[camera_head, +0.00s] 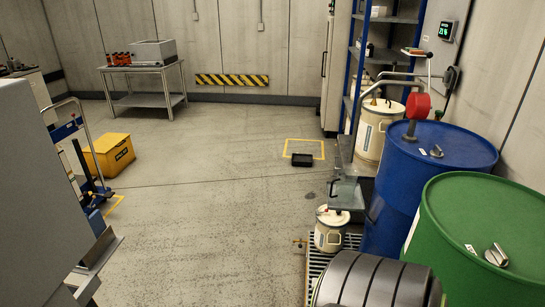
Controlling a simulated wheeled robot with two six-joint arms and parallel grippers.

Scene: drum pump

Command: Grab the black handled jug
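A small cream-white container (330,231) with a lid stands low on the slatted grating beside the blue drum. A small dark part shows on its top, but I cannot tell whether it is a black handle. A larger cream-white container (372,141) stands behind it, between the shelf rack and the blue drum, with a bent grey pipe passing above it. I cannot tell for certain which one, if either, is the black handled jug. Neither of my grippers is in view.
A blue drum (398,190) with a red-headed pump (416,105) and a green drum (480,240) fill the right. A dark banded cylinder (375,284) lies in front. A black tray (302,160), yellow box (110,156) and table (145,68) stand around clear floor.

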